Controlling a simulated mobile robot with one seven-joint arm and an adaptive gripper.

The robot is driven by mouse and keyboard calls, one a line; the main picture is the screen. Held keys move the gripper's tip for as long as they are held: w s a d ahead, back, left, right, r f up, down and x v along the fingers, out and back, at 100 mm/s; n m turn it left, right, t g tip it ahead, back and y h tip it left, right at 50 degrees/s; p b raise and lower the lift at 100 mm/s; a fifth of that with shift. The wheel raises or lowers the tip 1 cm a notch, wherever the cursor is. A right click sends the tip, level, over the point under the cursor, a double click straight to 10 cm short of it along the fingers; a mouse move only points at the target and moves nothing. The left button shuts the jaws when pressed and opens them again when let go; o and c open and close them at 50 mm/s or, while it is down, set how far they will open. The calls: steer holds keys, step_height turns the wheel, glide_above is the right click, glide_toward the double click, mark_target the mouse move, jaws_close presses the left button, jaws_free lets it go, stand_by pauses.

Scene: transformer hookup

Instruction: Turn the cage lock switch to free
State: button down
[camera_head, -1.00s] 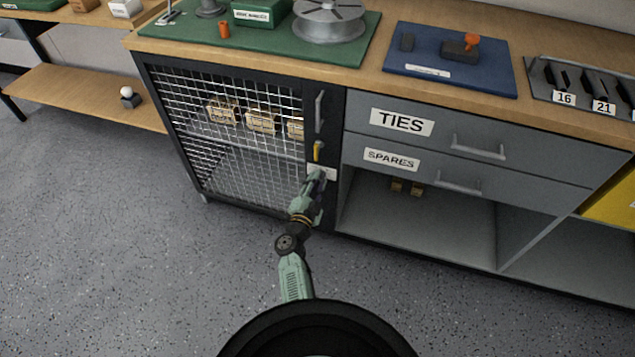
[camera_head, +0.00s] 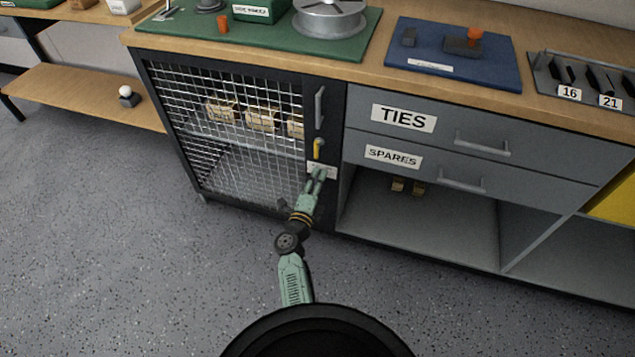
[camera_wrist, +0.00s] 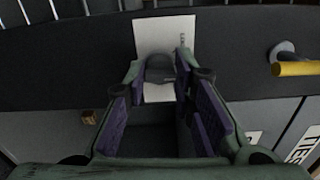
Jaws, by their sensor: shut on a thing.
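The cage lock switch (camera_wrist: 160,68) shows in the wrist view as a dark rounded knob on a white label plate (camera_wrist: 165,35). My gripper (camera_wrist: 162,75) has one fingertip on each side of the knob and is shut on it. In the head view my gripper (camera_head: 319,172) reaches up to the label plate (camera_head: 329,171) on the dark cage frame. The fingers hide most of the switch there. The print on the plate is too small to read, so I cannot tell the switch's setting.
A yellow handle (camera_head: 317,150) sits just above the plate, beside my gripper in the wrist view (camera_wrist: 296,69). The mesh cage door (camera_head: 235,130) is closed, with several tan blocks behind it. Grey drawers (camera_head: 440,120) and an open shelf lie to the right.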

mark_target(322, 148)
steer(key=shift+m+b, duration=1.4)
steer(key=shift+m, duration=2.6)
steer(key=c, duration=1.3)
jaws_free()
steer(key=shift+c, duration=0.2)
steer(key=shift+r, duration=0.15)
step_height(322, 148, up, 10)
steer(key=shift+f, duration=0.1)
steer(key=shift+s, duration=0.1)
